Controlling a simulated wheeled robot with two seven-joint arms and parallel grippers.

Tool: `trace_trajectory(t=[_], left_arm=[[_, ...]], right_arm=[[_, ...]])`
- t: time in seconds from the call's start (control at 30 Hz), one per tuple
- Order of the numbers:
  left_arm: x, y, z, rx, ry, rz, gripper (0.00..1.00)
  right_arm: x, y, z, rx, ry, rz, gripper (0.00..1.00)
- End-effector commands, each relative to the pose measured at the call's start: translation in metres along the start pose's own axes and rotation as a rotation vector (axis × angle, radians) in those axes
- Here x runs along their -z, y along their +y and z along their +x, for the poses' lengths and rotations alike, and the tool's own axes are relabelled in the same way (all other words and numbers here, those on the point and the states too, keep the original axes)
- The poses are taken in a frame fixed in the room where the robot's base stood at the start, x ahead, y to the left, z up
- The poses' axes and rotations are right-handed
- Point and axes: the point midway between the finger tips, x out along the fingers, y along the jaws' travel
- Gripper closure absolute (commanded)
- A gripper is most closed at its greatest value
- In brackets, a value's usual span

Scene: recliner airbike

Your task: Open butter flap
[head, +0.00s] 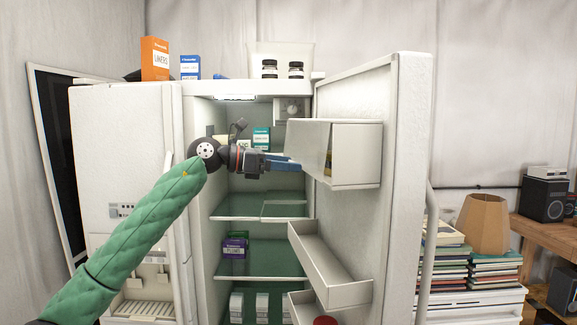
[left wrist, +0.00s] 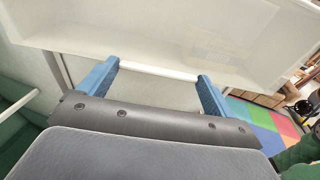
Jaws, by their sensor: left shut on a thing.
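The white butter flap (head: 309,143) is the front panel of the butter compartment (head: 357,155), high on the inside of the open fridge door. A narrow dark and yellowish strip shows between the flap and the compartment's side wall. My left gripper (head: 290,163) is at the flap's lower left edge. In the left wrist view its blue fingers (left wrist: 156,84) stand at the two ends of a white bar (left wrist: 160,71) on the flap, and it is shut on the flap. The compartment's inside is mostly hidden. My right gripper is not in view.
The fridge door (head: 409,180) stands open to the right. An empty door bin (head: 330,275) sits below the compartment. Glass shelves (head: 250,207) with several boxes are on the left. A stack of books (head: 495,270) and a lamp (head: 482,222) stand beyond the door.

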Motion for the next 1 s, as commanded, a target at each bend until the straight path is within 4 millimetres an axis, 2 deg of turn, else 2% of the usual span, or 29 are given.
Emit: trace_trajectory(t=[0.27, 0.43, 0.5, 0.8, 1.0], left_arm=[[-0.016, 0.001, -0.027, -0.005, 0.236, 0.005, 0.5], [-0.028, 0.001, -0.042, -0.006, 0.397, 0.003, 0.5], [-0.033, 0.001, -0.047, -0.005, 0.462, 0.003, 0.5], [-0.055, 0.0, -0.064, -0.005, 0.719, 0.002, 0.5], [-0.07, 0.001, -0.073, -0.003, 0.71, 0.0, 0.5]], right_arm=[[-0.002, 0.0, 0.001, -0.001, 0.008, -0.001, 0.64], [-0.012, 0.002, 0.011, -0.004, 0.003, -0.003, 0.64], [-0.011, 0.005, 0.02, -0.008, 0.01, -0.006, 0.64], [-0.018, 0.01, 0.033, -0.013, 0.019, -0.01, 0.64], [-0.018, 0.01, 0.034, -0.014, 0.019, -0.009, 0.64]])
